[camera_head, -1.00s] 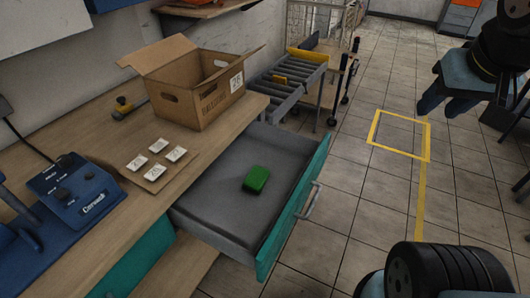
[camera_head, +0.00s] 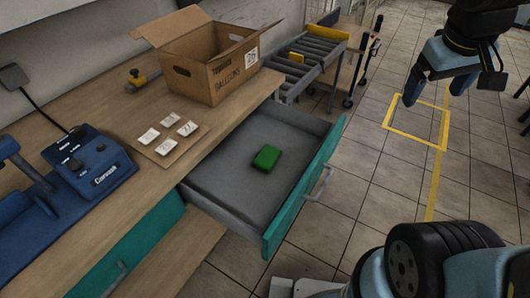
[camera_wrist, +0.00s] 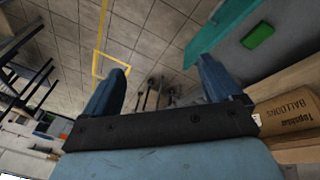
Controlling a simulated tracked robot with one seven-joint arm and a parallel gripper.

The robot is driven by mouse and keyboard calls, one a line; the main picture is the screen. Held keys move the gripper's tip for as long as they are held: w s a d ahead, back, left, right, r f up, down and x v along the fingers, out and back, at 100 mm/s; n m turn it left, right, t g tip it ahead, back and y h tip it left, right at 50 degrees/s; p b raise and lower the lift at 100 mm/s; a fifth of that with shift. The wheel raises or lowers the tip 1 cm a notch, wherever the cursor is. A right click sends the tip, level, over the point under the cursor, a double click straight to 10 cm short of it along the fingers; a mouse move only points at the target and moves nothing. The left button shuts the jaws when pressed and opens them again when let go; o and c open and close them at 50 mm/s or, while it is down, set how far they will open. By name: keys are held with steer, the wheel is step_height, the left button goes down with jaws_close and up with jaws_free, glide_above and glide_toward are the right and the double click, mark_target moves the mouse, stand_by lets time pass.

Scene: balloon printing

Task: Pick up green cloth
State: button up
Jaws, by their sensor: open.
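The green cloth (camera_head: 266,158) is a small folded block lying on the bare floor of an open grey drawer (camera_head: 222,180) with a teal front. The cloth also shows in the wrist view (camera_wrist: 258,35), at the upper right, beyond my right finger. My gripper (camera_head: 440,94) is at the upper right of the head view, in the air over the tiled floor, well to the right of the drawer. In the wrist view its two blue fingers (camera_wrist: 160,88) stand wide apart with nothing between them.
A wooden workbench (camera_head: 115,209) stands above the drawer. It carries an open cardboard box (camera_head: 200,79), several white cards (camera_head: 168,121) and a blue machine (camera_head: 95,170). A roller conveyor (camera_head: 303,66) stands behind the drawer. The tiled floor to the right is clear.

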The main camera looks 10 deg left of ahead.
steer(key=shift+o, duration=0.7)
steer(key=w+a+f+n+g+h, duration=0.1)
steer(key=w+a+f+n+h, duration=0.3)
steer(key=w+a+f+n, duration=0.3)
steer(key=shift+a+f+n+h, duration=0.35)
steer(key=shift+f+n, duration=0.25)
steer(key=shift+f, duration=0.2)
steer(key=w+a+f+n+t+h, duration=0.2)
steer(key=w+a+f+n+t, duration=0.1)
steer(key=a+f+n, duration=0.55)
steer(key=n+t+y, duration=0.4)
steer(key=n+t, duration=0.4)
steer(key=n, duration=0.4)
glide_toward(267, 155)
steer(key=s+r, duration=0.3)
steer(key=shift+a, duration=0.4)
steer(key=shift+f, duration=0.3)
steer(key=shift+n, duration=0.25)
steer(key=x, duration=0.8)
steer(key=shift+w+f, duration=0.15)
steer(key=shift+f, duration=0.05)
steer(key=shift+f+x, duration=0.2)
steer(key=shift+x, duration=1.1)
steer(key=shift+f+x, duration=0.2)
steer(key=shift+x, duration=1.1)
steer(key=shift+a, duration=0.15)
steer(key=c, duration=1)
steer(key=shift+o, duration=0.2)
